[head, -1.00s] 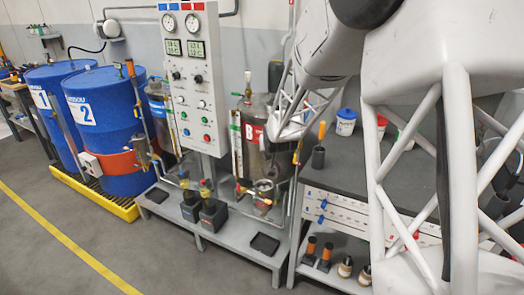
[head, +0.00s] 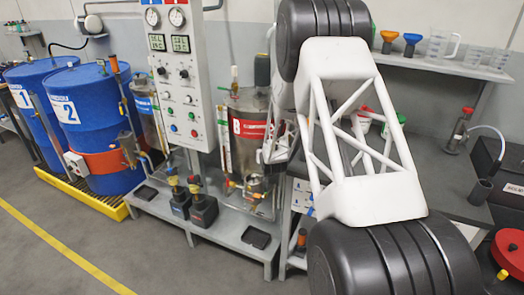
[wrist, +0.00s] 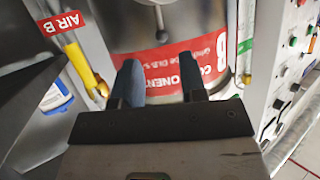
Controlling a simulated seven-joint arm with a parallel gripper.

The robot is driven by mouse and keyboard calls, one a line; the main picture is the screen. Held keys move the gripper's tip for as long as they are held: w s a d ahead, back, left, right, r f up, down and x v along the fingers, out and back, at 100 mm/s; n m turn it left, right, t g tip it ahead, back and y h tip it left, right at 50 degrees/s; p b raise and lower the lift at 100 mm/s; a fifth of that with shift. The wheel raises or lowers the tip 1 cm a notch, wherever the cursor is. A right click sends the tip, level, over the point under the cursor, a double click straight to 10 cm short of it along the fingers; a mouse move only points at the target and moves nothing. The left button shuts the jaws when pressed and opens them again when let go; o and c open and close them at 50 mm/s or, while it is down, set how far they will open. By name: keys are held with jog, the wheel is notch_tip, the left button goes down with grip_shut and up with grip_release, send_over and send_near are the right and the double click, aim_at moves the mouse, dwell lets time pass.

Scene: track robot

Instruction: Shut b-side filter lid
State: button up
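The B-side tank (head: 249,132) is a steel drum with a red label, right of the control panel in the head view. Below its front is a small metal filter cup (head: 256,185) among coloured valves; I cannot make out its lid or how far it is open. In the wrist view the tank (wrist: 150,25) fills the top, its red lettering upside down. My gripper (wrist: 160,86) is open, its two dark fingers apart with nothing between them, and points toward the tank's label. In the head view my arm hides most of the gripper, to the right of the tank.
The control panel (head: 182,80) stands left of the tank and shows at right in the wrist view (wrist: 290,65). A yellow-handled part (wrist: 86,70) hangs by the AIR B sign (wrist: 62,22). Blue drums (head: 92,112) stand at left; a dark workbench (head: 440,180) is at right.

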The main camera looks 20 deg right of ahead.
dwell(0.4)
jog(key=shift+x, duration=3.85)
grip_shut()
